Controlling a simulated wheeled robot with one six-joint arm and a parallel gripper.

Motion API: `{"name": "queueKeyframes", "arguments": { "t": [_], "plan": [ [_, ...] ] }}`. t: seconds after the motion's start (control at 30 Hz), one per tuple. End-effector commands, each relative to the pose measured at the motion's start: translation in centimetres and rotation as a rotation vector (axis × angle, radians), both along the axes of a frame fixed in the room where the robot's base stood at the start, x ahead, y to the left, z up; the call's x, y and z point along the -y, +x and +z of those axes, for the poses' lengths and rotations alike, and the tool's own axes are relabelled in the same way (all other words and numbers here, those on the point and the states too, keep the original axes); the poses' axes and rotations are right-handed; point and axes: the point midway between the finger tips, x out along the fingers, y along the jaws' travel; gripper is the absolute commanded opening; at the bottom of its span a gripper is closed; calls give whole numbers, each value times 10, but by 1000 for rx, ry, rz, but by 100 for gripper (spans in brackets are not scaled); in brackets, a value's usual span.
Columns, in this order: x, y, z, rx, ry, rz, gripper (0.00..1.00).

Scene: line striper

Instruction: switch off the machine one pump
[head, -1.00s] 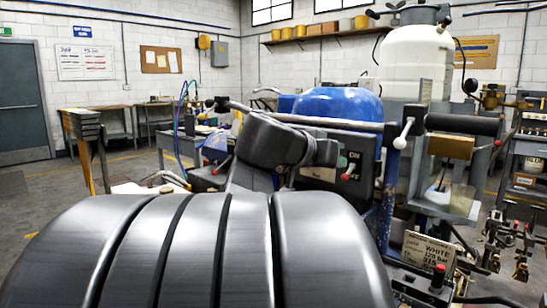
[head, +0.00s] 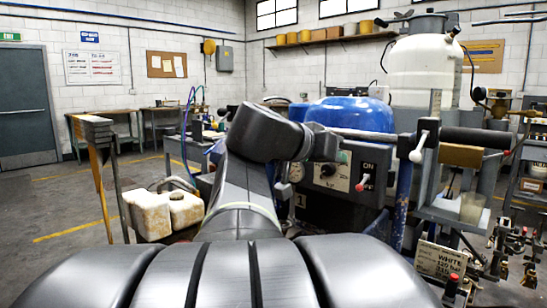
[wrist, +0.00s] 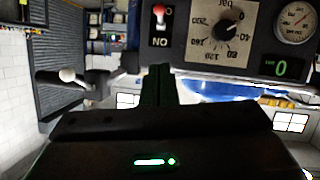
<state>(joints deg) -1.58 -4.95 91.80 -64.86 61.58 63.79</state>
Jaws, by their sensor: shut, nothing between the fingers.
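The pump's dark control panel (head: 338,172) is below the blue cover. It carries a small red and white switch (head: 364,182) beside an ON label. In the upside-down wrist view the switch (wrist: 160,14) is at the top, near ON; I cannot tell which way its lever is set. A round pressure dial (wrist: 228,27), a gauge (wrist: 295,22) and a green digit display are to its right. My gripper (wrist: 160,68) is shut and empty, with its tips apart from the switch in the picture. In the head view my wrist hides the fingers.
The blue pump cover (head: 345,114) and a white tank (head: 420,65) are behind the panel. A bar with a white-knobbed lever (head: 420,148) is just right of it. Stained containers (head: 165,212) are at left. Open floor lies left.

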Motion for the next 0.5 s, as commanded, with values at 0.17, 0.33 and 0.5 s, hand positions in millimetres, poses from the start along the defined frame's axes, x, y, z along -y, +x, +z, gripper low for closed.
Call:
{"name": "queueKeyframes", "arguments": {
  "t": [0.17, 0.33, 0.5],
  "plan": [
    [-25, -15, 4, 0, 2, 6, 0],
    [-42, -27, 8, 1, 0, 4, 0],
    [-53, -35, 9, -1, 0, 3, 0]
  ]
}}
